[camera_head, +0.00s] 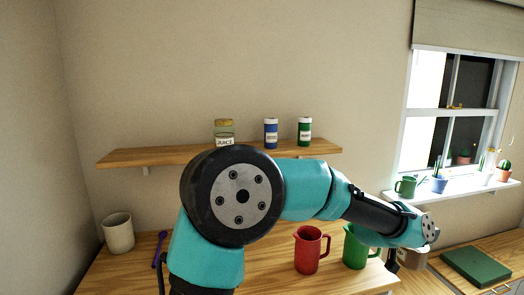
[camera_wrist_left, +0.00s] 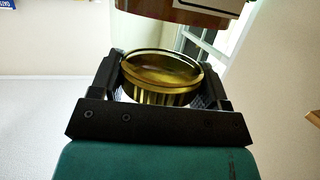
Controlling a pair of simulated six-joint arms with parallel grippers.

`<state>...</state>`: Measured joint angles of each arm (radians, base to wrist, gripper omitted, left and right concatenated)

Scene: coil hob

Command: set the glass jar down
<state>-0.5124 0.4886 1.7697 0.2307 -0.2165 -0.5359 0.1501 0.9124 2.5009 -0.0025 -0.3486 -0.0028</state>
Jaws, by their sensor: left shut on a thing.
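My left gripper (camera_wrist_left: 162,78) is shut on a round glass jar, which sits between its two black fingers. The jar (camera_wrist_left: 162,72) shows in the left wrist view as a clear, yellow-tinted round end with a shiny rim. In the head view my left arm reaches across to the right, and the gripper and held jar are mostly hidden near its far end. I cannot tell from these views whether the jar touches any surface. My right gripper is not in view.
On the counter (camera_head: 340,279) stand a cream mug (camera_head: 118,233), a red pitcher (camera_head: 307,251) and a green pitcher (camera_head: 354,248). A green board (camera_head: 476,267) lies right.

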